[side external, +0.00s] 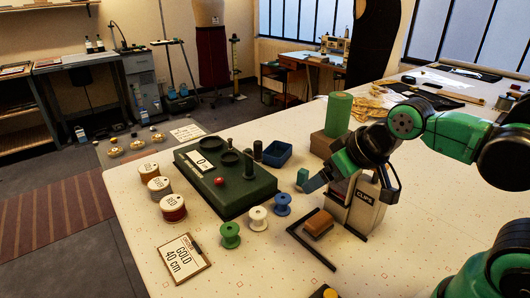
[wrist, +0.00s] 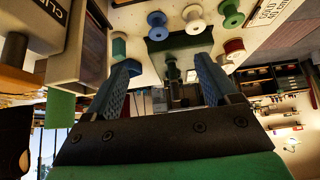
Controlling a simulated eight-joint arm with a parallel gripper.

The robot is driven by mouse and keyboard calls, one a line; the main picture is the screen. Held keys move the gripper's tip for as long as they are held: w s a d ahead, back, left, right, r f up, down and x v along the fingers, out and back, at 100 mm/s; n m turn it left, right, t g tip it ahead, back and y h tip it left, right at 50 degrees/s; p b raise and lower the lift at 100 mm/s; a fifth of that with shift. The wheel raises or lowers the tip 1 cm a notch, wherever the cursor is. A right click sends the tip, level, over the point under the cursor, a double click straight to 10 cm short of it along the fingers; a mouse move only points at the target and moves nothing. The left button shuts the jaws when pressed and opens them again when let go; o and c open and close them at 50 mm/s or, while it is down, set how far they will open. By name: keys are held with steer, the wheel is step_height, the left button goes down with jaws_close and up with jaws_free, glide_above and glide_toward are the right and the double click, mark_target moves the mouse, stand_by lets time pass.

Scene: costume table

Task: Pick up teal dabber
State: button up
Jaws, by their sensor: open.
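The teal dabber (side external: 302,176) is a small teal piece standing between the blue spool and the clips box. It also shows in the wrist view (wrist: 118,48), just beyond the tip of the left-hand finger, with a pale part beside the teal. My gripper (side external: 314,182) reaches down from the right, close to the dabber and partly in front of it. In the wrist view its two blue fingers (wrist: 168,80) are spread wide with nothing between them. Whether a finger touches the dabber cannot be told.
The clips box (side external: 365,212) stands close on the right. Blue (side external: 282,204), white (side external: 258,218) and green spools (side external: 230,235) stand in front. A dark green stand (side external: 238,195) is at left. A brown block (side external: 318,223) lies by a black angle.

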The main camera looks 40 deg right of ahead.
stand_by(0.3)
steer(key=shift+c, duration=1.1)
